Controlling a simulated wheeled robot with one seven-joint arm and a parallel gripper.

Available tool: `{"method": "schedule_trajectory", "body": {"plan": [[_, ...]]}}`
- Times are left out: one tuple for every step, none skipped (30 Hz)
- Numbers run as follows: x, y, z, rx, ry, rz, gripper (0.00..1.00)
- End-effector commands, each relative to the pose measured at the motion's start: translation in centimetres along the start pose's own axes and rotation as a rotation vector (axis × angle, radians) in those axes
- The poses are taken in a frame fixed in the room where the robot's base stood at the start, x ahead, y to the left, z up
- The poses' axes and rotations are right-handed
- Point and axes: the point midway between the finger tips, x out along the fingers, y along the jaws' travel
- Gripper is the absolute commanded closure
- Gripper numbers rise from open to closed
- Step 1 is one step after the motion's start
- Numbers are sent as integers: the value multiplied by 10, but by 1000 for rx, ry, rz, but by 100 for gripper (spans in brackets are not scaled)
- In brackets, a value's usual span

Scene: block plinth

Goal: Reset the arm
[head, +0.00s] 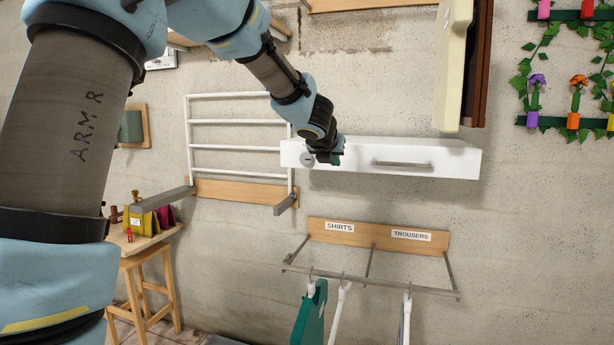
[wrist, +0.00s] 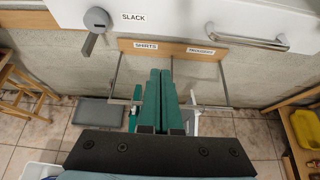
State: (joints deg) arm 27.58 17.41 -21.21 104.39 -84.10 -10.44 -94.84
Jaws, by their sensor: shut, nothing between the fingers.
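My gripper (head: 337,158) is in front of the white drawer box on the wall, near its left end, in the head view. In the wrist view its two green fingers (wrist: 160,73) lie side by side, shut with nothing between them. They point toward the wooden board (wrist: 175,50) labelled SHIRTS and TROUSERS, below the drawer. My arm reaches in from the upper left of the head view. Whether the gripper touches anything cannot be told.
The white drawer (head: 440,160) has a bar handle (head: 402,165) and a grey knob (wrist: 97,19) near the word SLACK. A hanging rail (head: 375,283) below carries a green garment (head: 309,317) and hangers. A white rack (head: 235,146) is left; a wooden stool (head: 140,248) stands lower left.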

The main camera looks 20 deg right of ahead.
Motion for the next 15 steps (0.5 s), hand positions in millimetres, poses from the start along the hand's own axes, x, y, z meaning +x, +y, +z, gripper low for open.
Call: {"method": "schedule_trajectory", "body": {"plan": [[-1, 0, 0, 0, 0, 0, 100], [-1, 0, 0, -1, 0, 0, 100], [-1, 1, 0, 3, 0, 1, 100], [-2, 2, -1, 13, 1, 1, 100], [-2, 5, -3, 34, 4, 2, 100], [-3, 11, -8, 82, 10, 5, 100], [-4, 18, -13, 136, 17, 8, 100], [-6, 26, -20, 205, 26, 8, 100], [-10, 39, -31, 323, 44, 7, 100], [-14, 50, -42, 426, 63, 4, 100], [-18, 62, -56, 542, 87, -4, 100], [-26, 80, -76, 708, 125, -21, 100], [-33, 92, -93, 835, 157, -42, 100], [-40, 104, -111, 956, 190, -65, 100], [-52, 118, -134, 1109, 233, -106, 100]]}}
